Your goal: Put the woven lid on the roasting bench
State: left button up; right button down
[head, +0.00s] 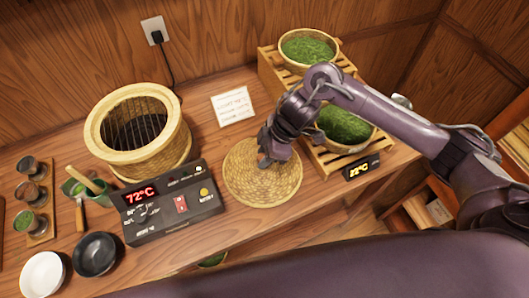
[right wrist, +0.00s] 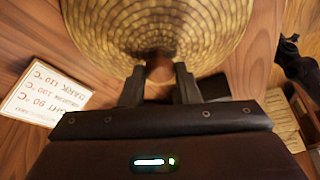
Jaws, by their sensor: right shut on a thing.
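The woven lid (head: 250,185) is a round, tan, coiled disc at the middle of the wooden roasting bench (head: 230,228), right of the control box. My right gripper (head: 265,161) reaches down over it and is shut on its knob. In the right wrist view the lid (right wrist: 160,25) fills the top, and its brown knob (right wrist: 159,70) sits between the fingers of my right gripper (right wrist: 158,85). I cannot tell whether the lid's underside touches the bench or is slightly above it. My left gripper is not in view.
A woven roasting basket (head: 180,130) with a dark grate stands left of the lid. The control box (head: 172,203) reads 72°C. A paper card (head: 234,106) lies behind. Baskets of green leaves (head: 308,48) stand on a slatted rack at right. Bowls (head: 94,254) are front left.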

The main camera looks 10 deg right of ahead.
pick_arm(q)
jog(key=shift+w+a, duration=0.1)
pick_arm(e)
jog(key=shift+f, duration=0.15)
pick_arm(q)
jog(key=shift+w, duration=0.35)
pick_arm(e)
jog(key=c, duration=1.1)
grip_release()
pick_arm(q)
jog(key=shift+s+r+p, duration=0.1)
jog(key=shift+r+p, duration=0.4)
pick_arm(e)
jog(key=v, duration=1.2)
jog(key=shift+s, duration=0.1)
